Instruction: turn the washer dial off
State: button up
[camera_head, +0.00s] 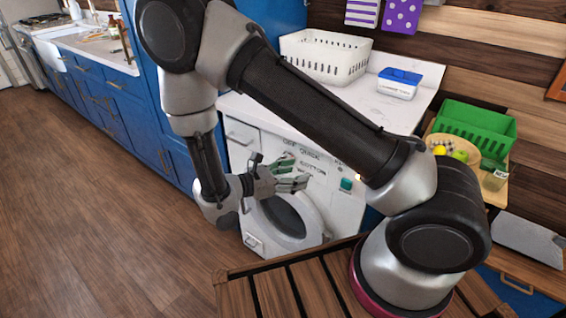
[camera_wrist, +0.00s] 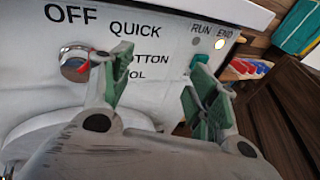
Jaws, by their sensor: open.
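The white washer (camera_head: 342,212) stands below the counter in the head view, with its round door (camera_head: 290,218) shut. In the wrist view, the silver dial (camera_wrist: 72,62) with a red mark sits on the panel below the word OFF, left of QUICK. The red mark is toward its lower right, partly behind a finger. My gripper (camera_head: 292,175) is in front of the panel; in the wrist view it is open and empty (camera_wrist: 163,80), its left green-padded finger just right of the dial. I cannot tell whether it touches. In the head view the dial cannot be made out.
A teal button (camera_head: 346,184) is on the panel's right, and a lamp by END (camera_wrist: 220,44) glows. A white basket (camera_head: 324,68) and a blue-lidded box (camera_head: 398,86) stand on the counter. A green crate (camera_head: 474,125) is at right. The wooden floor at left is clear.

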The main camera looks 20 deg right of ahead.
jog(key=w+a+f+n+t, duration=0.3)
jog(key=w+a+n+t, duration=0.2)
jog(key=w+a+t, duration=0.15)
jog(key=x, duration=0.7)
jog(key=shift+s+d+y, duration=0.25)
jog(key=shift+d+y, duration=0.1)
jog(key=shift+y, duration=0.05)
jog(key=shift+f+t, duration=0.15)
jog(key=shift+t, duration=0.1)
jog(key=shift+c, duration=0.2)
jog(key=c, duration=1)
